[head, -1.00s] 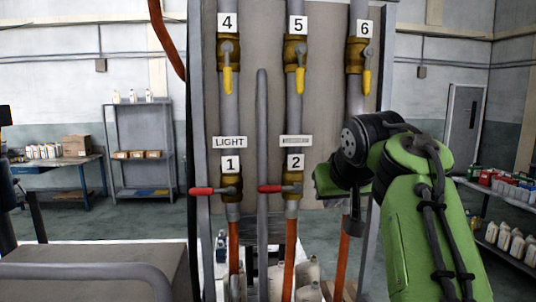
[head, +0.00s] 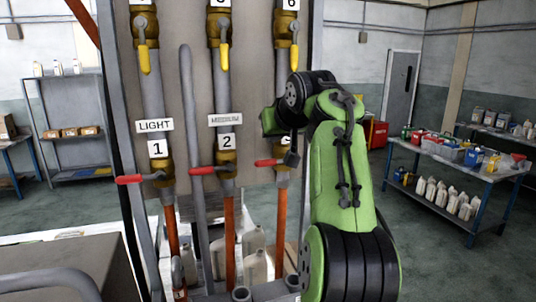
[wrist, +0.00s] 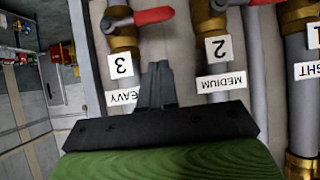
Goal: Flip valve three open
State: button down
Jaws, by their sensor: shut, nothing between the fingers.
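Valve three is the right one of the lower row. In the head view its red handle (head: 270,162) lies level, pointing left, and my arm covers much of its body. In the upside-down wrist view I see its brass body (wrist: 123,38), the red handle (wrist: 152,16) and the "3" label (wrist: 121,65). My gripper (wrist: 158,72) is shut and empty, with its fingertips in front of the panel between the labels of valves three and two. In the head view the dark fingers (head: 291,158) overlap the handle's right end. I cannot tell whether they touch.
Valve one's red handle (head: 129,179) and valve two's red handle (head: 202,171) also lie level, pointing left. Yellow handles (head: 221,58) hang down on the upper row. A grey upright bar (head: 187,120) stands between pipes one and two. Jugs (head: 257,265) stand below.

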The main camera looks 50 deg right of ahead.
aim_at(275, 162)
jog(key=w+d+f, duration=0.2)
jog(key=w+f, duration=0.2)
jog(key=f, duration=0.2)
jog(key=shift+f, duration=0.2)
jog(key=shift+d, duration=0.1)
jog(key=shift+b, duration=0.3)
